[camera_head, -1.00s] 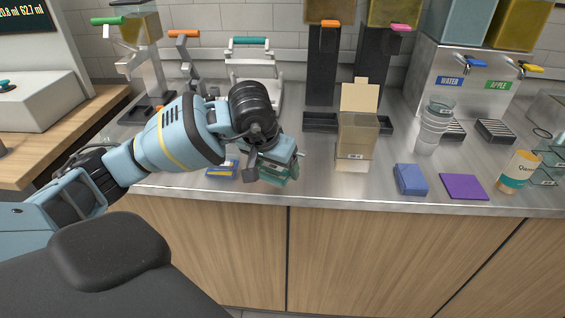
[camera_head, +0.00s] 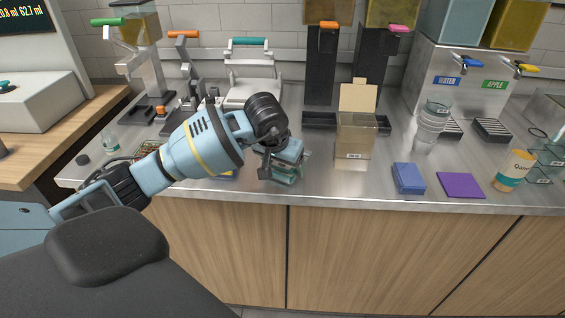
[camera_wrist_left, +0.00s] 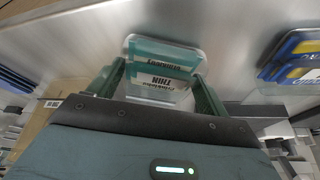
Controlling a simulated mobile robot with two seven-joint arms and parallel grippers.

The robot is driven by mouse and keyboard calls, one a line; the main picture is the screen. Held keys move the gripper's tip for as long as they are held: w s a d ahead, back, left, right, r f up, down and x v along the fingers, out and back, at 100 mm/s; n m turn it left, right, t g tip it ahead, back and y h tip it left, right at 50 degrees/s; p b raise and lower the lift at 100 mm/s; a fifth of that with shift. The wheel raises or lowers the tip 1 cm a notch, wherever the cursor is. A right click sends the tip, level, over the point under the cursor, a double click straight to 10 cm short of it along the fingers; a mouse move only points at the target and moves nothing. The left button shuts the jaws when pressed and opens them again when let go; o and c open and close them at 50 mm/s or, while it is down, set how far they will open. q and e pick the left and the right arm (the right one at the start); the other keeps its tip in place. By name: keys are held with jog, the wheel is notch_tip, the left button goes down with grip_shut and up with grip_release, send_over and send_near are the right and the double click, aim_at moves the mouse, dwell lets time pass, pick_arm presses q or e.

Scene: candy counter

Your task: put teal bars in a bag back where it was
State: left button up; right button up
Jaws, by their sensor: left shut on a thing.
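A clear bag of teal bars (camera_head: 286,175) is between the fingers of my left gripper (camera_head: 279,166), low over the steel counter (camera_head: 315,195) near its front edge. I cannot tell whether its bottom touches the counter. In the left wrist view the bag of teal bars (camera_wrist_left: 164,58) sits upright between both fingers, with a white printed label turned upside down. My left gripper is shut on it, and the arm hides part of the bag in the head view. My right gripper is not in view.
A beige open-topped box (camera_head: 356,137) stands to the right of the bag. Blue-and-yellow packs (camera_wrist_left: 295,58) lie beside it in the wrist view. Farther right are a blue box (camera_head: 408,178), a purple pack (camera_head: 461,185) and stacked cups (camera_head: 432,124). The counter between bag and beige box is clear.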

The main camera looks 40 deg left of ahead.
pick_arm(q)
jog(key=shift+f, duration=0.15)
jog(key=o, duration=1.1)
jog(key=shift+r, duration=0.3)
jog(key=v, duration=1.1)
jog(key=shift+s+r, duration=0.2)
jog(key=shift+r, duration=0.15)
